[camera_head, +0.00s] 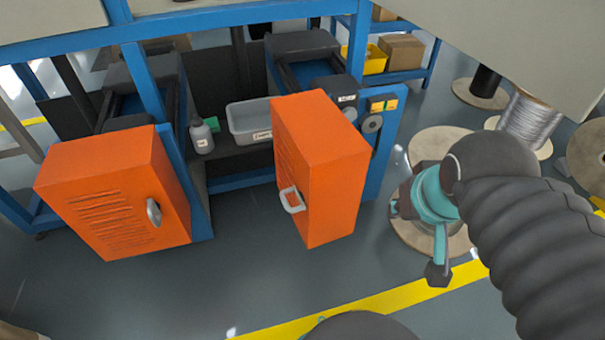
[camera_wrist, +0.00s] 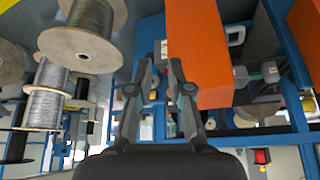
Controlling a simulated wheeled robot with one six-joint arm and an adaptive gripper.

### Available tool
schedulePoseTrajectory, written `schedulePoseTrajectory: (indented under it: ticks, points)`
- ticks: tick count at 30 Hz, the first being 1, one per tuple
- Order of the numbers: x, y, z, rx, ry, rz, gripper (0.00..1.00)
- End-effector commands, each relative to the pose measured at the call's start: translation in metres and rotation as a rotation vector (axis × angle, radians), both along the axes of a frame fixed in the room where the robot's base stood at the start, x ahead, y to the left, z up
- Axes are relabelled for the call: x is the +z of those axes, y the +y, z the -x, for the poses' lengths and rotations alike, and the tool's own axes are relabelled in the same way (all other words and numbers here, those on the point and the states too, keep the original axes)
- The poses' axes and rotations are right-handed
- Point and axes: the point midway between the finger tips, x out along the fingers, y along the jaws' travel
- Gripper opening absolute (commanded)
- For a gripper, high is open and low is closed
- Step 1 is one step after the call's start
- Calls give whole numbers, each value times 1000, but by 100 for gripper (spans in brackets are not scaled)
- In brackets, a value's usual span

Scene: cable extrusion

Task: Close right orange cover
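The right orange cover (camera_head: 335,180) stands swung out from the blue machine frame, its slatted face turned left. Its pale handle (camera_head: 292,200) is near the lower front edge. In the wrist view the orange cover (camera_wrist: 197,50) is just right of the fingers. My gripper (camera_head: 398,185) is to the right of the cover in the head view, apart from the handle. In the wrist view my gripper (camera_wrist: 164,62) shows two fingers with a narrow gap and nothing between them. In the head view the fingertips are partly hidden.
A left orange cover (camera_head: 115,190) stands at the left. Between the covers are a bottle (camera_head: 202,136) and a grey bin (camera_head: 250,122). Cable spools (camera_head: 527,122) stand at the right. The floor (camera_head: 245,265) in front is clear.

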Motion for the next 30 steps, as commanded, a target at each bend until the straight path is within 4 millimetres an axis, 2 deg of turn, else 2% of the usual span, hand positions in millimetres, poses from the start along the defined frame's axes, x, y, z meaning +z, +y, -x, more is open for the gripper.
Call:
schedulePoseTrajectory:
  ticks: [5,14,24,30]
  points:
    - [-26,31,-5,126,69,5,0]
    - [-51,120,-37,463,204,111,0]
    - [-69,228,-58,977,360,473,0]
    - [-69,279,-63,1248,438,736,0]
